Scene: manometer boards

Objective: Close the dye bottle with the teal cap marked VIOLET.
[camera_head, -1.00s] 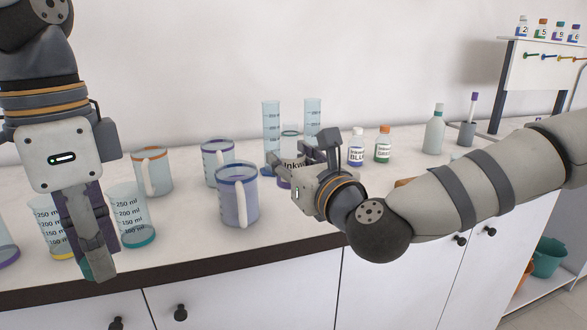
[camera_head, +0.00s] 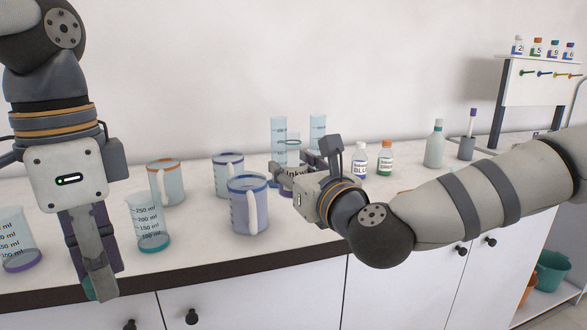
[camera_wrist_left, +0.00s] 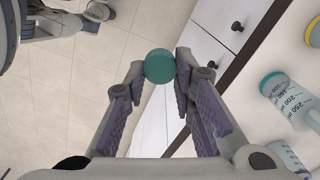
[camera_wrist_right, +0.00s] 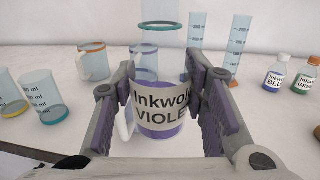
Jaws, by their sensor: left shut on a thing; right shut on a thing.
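The teal cap (camera_wrist_left: 160,66) is held between the fingertips of my left gripper (camera_wrist_left: 161,70), which is shut on it. In the head view my left gripper (camera_head: 98,285) hangs in front of the bench edge, with a sliver of teal at its tip. Any marking on the cap is not visible. The dye bottle (camera_wrist_right: 165,117), labelled Inkwo… VIOLE…, has violet at its base and a clear upper part with a teal-green rim (camera_wrist_right: 161,25). It is upright with no cap on it. My right gripper (camera_wrist_right: 160,80) is shut around it. In the head view my right gripper (camera_head: 305,178) partly hides the bottle.
Jugs with orange (camera_head: 166,183), purple and blue (camera_head: 248,205) rims stand between the grippers. A teal-based beaker (camera_head: 150,225) stands near my left gripper. Two cylinders (camera_head: 278,140) stand behind the bottle; BLUE (camera_head: 359,162) and GREEN (camera_head: 385,160) bottles are to its right.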

